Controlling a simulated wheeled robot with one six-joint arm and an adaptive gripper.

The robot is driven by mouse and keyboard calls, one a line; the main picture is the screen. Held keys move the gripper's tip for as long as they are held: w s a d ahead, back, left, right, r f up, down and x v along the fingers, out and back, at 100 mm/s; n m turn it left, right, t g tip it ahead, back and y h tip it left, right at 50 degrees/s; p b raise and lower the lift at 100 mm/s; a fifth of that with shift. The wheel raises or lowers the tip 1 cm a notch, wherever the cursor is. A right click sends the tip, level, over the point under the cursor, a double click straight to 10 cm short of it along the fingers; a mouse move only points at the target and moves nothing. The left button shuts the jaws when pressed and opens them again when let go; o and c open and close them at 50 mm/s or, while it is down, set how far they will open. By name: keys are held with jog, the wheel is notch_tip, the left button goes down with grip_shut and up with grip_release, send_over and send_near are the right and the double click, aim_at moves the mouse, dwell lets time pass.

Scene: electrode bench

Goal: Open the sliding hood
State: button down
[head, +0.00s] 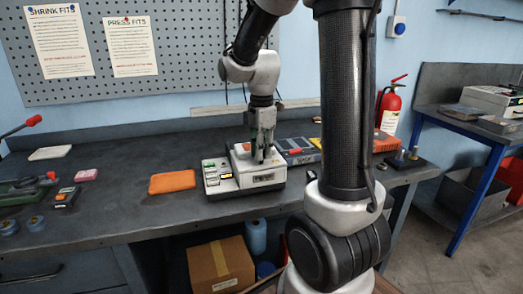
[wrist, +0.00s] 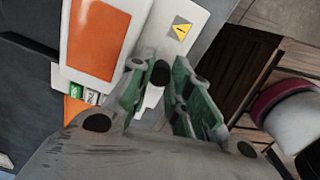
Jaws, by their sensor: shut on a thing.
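The sliding hood (wrist: 137,62) is a white cover with an orange panel (wrist: 98,40) on a white bench device (head: 262,181). In the head view the device stands on the bench, and my gripper (head: 263,156) reaches down in front of the hood and hides part of it. In the wrist view my gripper (wrist: 171,78) has its green-padded fingers around a pale part at the hood's edge. The fingers mostly hide that part, and I cannot make out its shape. I cannot tell how far the hood is slid.
An orange tray (head: 172,182) lies left of the device. A grey and blue case (head: 299,151) stands close on its right. A pegboard (head: 165,65) is behind. My own arm blocks much of the right side.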

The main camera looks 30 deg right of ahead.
jog(key=w+d, duration=0.1)
jog(key=w, duration=0.2)
jog(key=w+d, duration=0.1)
jog(key=w, duration=0.3)
jog(key=w+d, duration=0.1)
jog(key=w, duration=0.3)
jog(key=shift+w+d, duration=0.15)
jog(key=c, duration=1.6)
grip_release()
jog(key=shift+o, duration=0.2)
jog(key=shift+r, duration=0.1)
notch_tip(320, 180, up, 12)
jog(key=shift+s, duration=0.2)
